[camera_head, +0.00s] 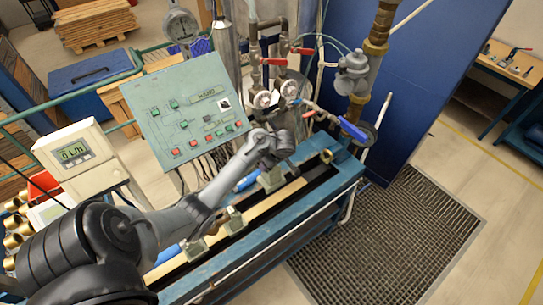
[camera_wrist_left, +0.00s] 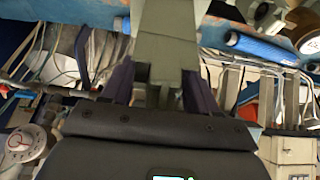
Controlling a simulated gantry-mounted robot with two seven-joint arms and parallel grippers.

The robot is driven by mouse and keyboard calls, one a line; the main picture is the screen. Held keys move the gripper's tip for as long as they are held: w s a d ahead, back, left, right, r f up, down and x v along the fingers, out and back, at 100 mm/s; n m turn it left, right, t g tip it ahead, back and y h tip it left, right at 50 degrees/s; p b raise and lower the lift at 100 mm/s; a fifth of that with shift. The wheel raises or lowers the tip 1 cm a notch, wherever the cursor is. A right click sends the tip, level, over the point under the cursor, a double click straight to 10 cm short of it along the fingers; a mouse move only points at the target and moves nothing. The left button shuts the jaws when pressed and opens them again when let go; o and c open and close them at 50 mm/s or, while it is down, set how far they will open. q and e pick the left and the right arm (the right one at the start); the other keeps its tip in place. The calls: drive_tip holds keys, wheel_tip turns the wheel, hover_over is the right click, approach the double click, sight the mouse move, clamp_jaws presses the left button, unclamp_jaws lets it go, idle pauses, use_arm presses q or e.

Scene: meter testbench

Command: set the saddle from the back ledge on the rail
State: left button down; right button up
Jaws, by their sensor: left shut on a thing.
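My left arm reaches in from the lower left of the head view, and its wrist is over the far part of the bench. My left gripper (camera_wrist_left: 160,85) is shut on a grey-green saddle (camera_wrist_left: 165,45), which stands between its two dark fingers in the left wrist view. In the head view a grey-green saddle (camera_head: 270,181) shows just below the wrist, at the back side of the bench; the fingers are hard to make out there. The pale yellow rail (camera_head: 265,206) runs lengthwise along the bench. My right gripper is in neither view.
Two more saddle-like blocks (camera_head: 235,220) (camera_head: 195,249) stand along the rail nearer to me, and a small one (camera_head: 326,156) at the far end. The green control panel (camera_head: 188,108) and pipes with a blue-handled valve (camera_head: 352,129) rise behind. The floor grate (camera_head: 390,245) is clear.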

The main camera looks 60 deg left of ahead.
sight(271, 177)
use_arm(q)
drive_tip(key=f, duration=0.5)
drive_tip(key=f+b, duration=0.1)
drive_tip(key=f, duration=0.2)
drive_tip(key=shift+w+f, duration=0.25)
drive_tip(key=shift+f, duration=0.05)
drive_tip(key=shift+f+b, duration=0.45)
drive_tip(key=shift+f, duration=0.25)
wheel_tip(271, 177, down, 5)
drive_tip(key=b, duration=0.6)
drive_tip(key=shift+r, duration=0.1)
drive_tip(key=shift+p, duration=0.55)
